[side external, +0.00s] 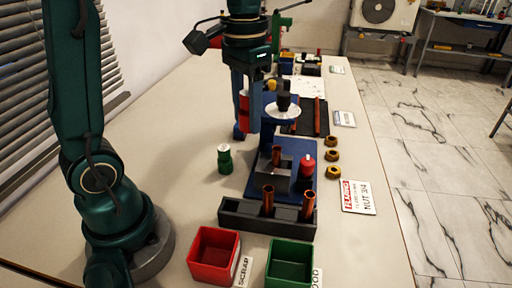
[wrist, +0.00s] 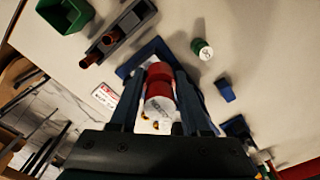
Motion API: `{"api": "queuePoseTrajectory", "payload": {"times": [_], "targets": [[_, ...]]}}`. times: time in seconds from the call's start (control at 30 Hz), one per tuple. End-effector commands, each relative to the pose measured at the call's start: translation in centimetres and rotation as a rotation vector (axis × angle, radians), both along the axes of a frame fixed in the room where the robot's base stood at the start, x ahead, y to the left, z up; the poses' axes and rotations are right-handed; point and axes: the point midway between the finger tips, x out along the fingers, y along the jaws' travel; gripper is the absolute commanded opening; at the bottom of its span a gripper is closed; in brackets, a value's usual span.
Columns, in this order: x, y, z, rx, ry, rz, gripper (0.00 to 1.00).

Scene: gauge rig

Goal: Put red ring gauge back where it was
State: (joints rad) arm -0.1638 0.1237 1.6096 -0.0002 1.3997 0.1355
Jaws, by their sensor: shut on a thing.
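My gripper (side external: 243,126) is shut on a red cylindrical piece, which I take to be the red ring gauge (side external: 244,108). It is held above the table, just left of the blue fixture (side external: 252,186). In the wrist view the red ring gauge (wrist: 159,92) sits between the fingers (wrist: 156,95), with a pale marked band on it.
A dark rack (side external: 238,214) with copper tubes stands in front of the fixture. A red bin (side external: 214,256) and a green bin (side external: 290,264) are at the near edge. Several brass nuts (side external: 332,156) and a label plate (side external: 358,197) lie right. The table left of the green gauge is clear.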

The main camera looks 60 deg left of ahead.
Motion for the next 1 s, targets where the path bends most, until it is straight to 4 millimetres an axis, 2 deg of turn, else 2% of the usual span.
{"api": "queuePoseTrajectory", "payload": {"times": [0.2,0.27,0.4,0.57,0.7,0.8,0.9,1.0], "targets": [[0.5,0.1,-0.3,-0.001,0.008,-0.158,0.0],[0.8,0.7,-0.5,-0.001,0.009,-0.199,0.0],[1.5,4.1,-1.4,-0.001,0.01,-0.247,0.0],[1.2,9.1,-2.7,-0.002,0.01,-0.235,0.0],[-0.3,13.9,-3.9,-0.003,0.009,-0.178,0.0],[-1.8,16.8,-4.7,-0.002,0.009,-0.116,0.0],[-3.3,18.8,-5.2,-0.002,0.008,-0.043,0.0],[-4.6,20.1,-5.6,-0.002,0.008,0.021,0.0]]}}
